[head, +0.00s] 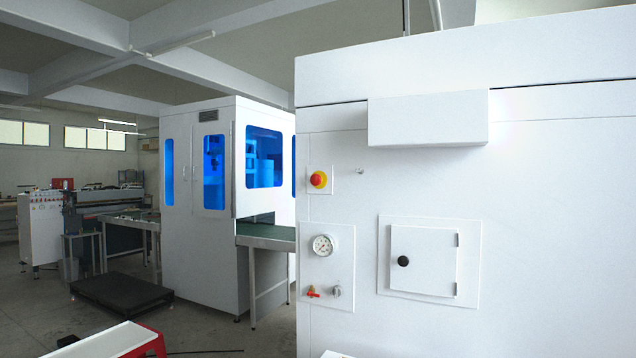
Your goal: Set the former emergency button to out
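The emergency button (319,180) is a red mushroom head on a yellow collar, set in a small square plate. It sits on the white front wall of the former (560,200), near its left edge. I cannot tell from here whether the button is pressed in or out. My gripper is not in view.
Below the button is a panel with a round gauge (322,245), a small red valve handle (313,293) and a grey knob (335,291). A closed hatch (424,260) with a black knob is to the right. A white box (428,119) juts out above.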

